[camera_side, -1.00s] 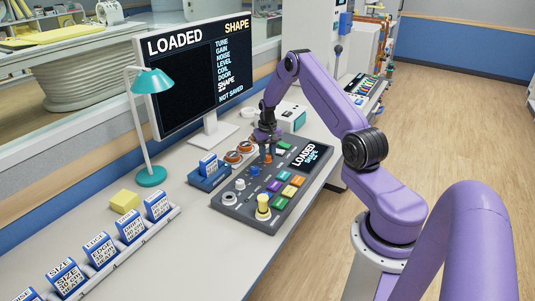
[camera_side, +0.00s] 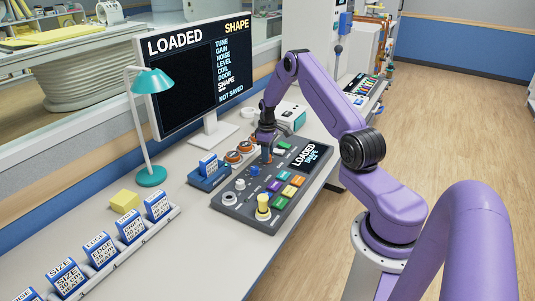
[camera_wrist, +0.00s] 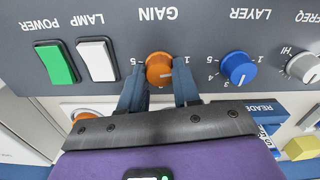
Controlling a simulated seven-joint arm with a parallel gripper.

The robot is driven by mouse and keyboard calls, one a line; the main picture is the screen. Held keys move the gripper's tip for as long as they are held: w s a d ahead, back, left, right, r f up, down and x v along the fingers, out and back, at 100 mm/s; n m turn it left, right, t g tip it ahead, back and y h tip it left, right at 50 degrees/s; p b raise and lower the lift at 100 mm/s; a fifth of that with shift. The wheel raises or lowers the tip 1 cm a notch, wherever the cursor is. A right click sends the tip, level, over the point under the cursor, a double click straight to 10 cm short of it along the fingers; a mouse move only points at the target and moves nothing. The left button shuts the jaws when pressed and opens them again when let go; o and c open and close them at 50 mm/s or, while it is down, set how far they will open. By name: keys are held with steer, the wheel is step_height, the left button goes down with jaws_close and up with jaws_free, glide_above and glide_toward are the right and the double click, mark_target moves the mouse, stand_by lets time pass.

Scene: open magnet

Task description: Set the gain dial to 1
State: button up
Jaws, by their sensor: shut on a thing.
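The gain dial (camera_wrist: 156,64) is an orange round knob on the grey console, under the upside-down word GAIN in the wrist view. Its pale pointer mark is on the right part of its face and points right, towards the side where the 1 is printed; the 5 is printed on the left. The exact setting is hard to read because a finger covers part of the scale. My gripper (camera_wrist: 160,78) is shut on the dial, one dark blue finger on each side. In the side view my gripper (camera_side: 266,150) is down at the console and hides the dial.
The console (camera_side: 232,209) also bears the blue layer dial (camera_wrist: 239,67), a grey freq dial (camera_wrist: 302,68), a green power switch (camera_wrist: 55,63) and a white lamp switch (camera_wrist: 97,60). The monitor (camera_side: 187,75) reads LOADED and SHAPE. A teal lamp (camera_side: 152,176) stands left.

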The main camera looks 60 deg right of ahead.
stand_by(0.4)
steer(key=o, duration=1.1)
steer(key=shift+c, duration=0.2)
steer(key=shift+r, duration=0.1)
step_height(320, 180, up, 17)
steer(key=shift+r, duration=0.15)
